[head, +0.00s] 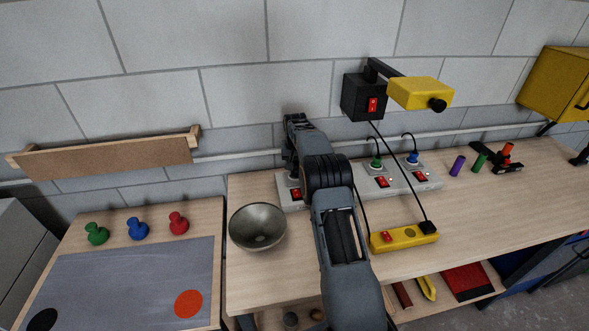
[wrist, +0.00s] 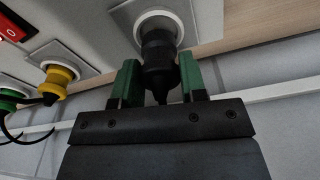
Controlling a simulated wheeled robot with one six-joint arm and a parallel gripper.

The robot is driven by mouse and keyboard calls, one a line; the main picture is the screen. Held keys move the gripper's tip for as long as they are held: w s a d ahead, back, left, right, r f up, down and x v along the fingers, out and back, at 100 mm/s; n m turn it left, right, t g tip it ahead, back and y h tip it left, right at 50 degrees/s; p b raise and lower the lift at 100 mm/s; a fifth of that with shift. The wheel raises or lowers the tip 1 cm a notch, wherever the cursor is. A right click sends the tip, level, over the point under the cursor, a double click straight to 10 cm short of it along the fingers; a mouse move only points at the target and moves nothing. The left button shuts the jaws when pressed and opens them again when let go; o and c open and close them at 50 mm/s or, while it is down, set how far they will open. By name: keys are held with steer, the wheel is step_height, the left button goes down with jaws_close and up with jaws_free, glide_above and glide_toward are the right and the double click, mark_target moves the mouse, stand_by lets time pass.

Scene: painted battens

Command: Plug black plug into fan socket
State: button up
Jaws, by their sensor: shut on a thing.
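The black plug (wrist: 158,48) is upright between the green finger pads of my gripper (wrist: 158,78) in the wrist view. My gripper is shut on it. The plug's front end is at a round socket with a white ring (wrist: 139,30); I cannot tell how deep it sits. In the head view my gripper (head: 291,170) is over the left end of the grey socket strip (head: 408,188), and the arm hides the plug and that socket. No label shows which socket is the fan's.
A green plug (head: 376,161) and a blue plug (head: 413,157) sit in the strip. A yellow plug (wrist: 57,82) shows in the wrist view. A metal bowl (head: 257,227) stands left of my arm. A yellow switch block (head: 390,248) lies to the right, with a cable.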

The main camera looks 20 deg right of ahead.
mark_target(295, 162)
steer(key=s+a+r+b, duration=0.2)
steer(key=s+r+b, duration=0.3)
steer(key=s+r, duration=0.5)
steer(key=s, duration=0.3)
steer(key=shift+s+a+r+b, duration=0.4)
steer(key=shift+r, duration=0.15)
steer(key=w+f+p, duration=0.2)
steer(key=w+p, duration=0.1)
steer(key=w, duration=0.1)
steer(key=w+d+f+p, duration=0.1)
steer(key=w+f+p, duration=0.2)
steer(key=w, duration=0.1)
steer(key=w+d+f+p, duration=0.1)
steer(key=w+f+p, duration=0.1)
steer(key=w+p, duration=0.2)
steer(key=shift+w+d+f, duration=0.15)
steer(key=shift+d+f, duration=0.05)
steer(key=shift+f, duration=0.15)
steer(key=shift+w, duration=0.25)
steer(key=shift+w+d+r, duration=0.2)
steer(key=shift+w+r, duration=0.25)
steer(key=shift+r, duration=0.2)
